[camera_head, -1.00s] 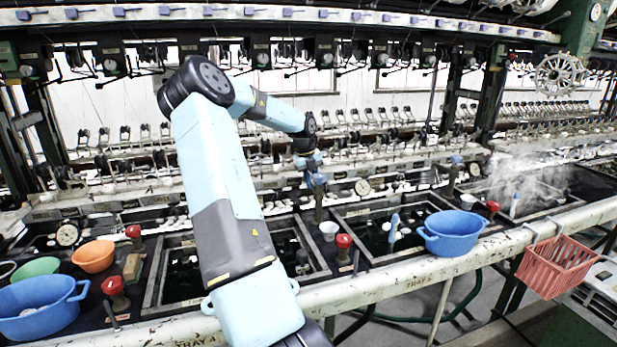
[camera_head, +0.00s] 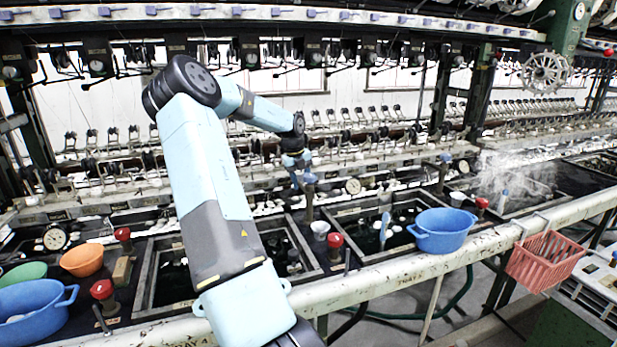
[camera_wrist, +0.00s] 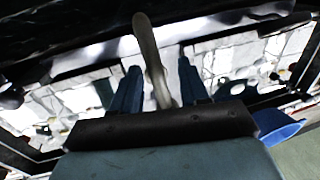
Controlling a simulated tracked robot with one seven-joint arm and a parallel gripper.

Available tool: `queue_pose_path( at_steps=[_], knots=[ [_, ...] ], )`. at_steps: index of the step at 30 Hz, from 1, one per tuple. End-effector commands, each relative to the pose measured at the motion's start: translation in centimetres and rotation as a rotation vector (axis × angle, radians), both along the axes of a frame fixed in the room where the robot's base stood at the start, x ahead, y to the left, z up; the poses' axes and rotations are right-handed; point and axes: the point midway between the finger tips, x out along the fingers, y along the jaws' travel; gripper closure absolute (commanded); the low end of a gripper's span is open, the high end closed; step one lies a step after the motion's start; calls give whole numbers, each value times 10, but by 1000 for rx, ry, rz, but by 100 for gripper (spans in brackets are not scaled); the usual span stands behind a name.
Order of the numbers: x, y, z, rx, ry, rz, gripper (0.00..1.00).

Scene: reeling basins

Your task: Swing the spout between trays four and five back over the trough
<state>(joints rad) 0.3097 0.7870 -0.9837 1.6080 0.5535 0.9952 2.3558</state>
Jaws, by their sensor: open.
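The spout shows in the wrist view as a curved grey-tan pipe (camera_wrist: 150,62) standing between the two blue fingers of my gripper (camera_wrist: 157,80). The fingers are open, with a gap to the pipe on the right; any contact on the left is unclear. In the head view my gripper (camera_head: 300,176) is at the top of the brown post (camera_head: 310,203) between two dark trays. The spout's own arm is mostly hidden there. The tray on the left (camera_head: 307,252) is partly covered by my arm. The tray on the right (camera_head: 345,257) is open to view.
A blue basin (camera_head: 442,231) sits at the front of the right tray. A red knob (camera_head: 335,241) and a white cup (camera_head: 320,229) are near the post. A red basket (camera_head: 545,262) hangs on the front rail.

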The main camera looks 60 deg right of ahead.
Motion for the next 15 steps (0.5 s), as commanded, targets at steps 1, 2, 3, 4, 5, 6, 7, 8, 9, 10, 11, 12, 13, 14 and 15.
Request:
queue_pose_path(
  at_steps=[1, 2, 3, 4, 5, 6, 7, 8, 9, 10, 11, 12, 13, 14, 15],
  knots=[
    [1, 0, 3, -1, -1, 1, 56],
    [1, 1, 5, -1, -1, 1, 56],
    [2, 1, 9, -2, -2, 2, 56],
    [2, 2, 13, -2, -2, 2, 56],
    [3, 3, 17, -2, -2, 2, 56],
    [3, 4, 23, -2, -2, 3, 56],
    [4, 5, 28, -2, -2, 3, 56],
    [5, 6, 34, -1, -2, 3, 56],
    [6, 7, 41, -2, -3, 3, 56],
    [7, 8, 48, -3, -3, 3, 56],
    [7, 9, 54, -3, -2, 3, 56],
    [8, 10, 62, -2, -2, 3, 56],
    [9, 11, 67, -3, -2, 3, 56],
    [10, 12, 73, -2, -2, 3, 56],
    [10, 13, 81, -1, -2, 3, 56]
  ],
)
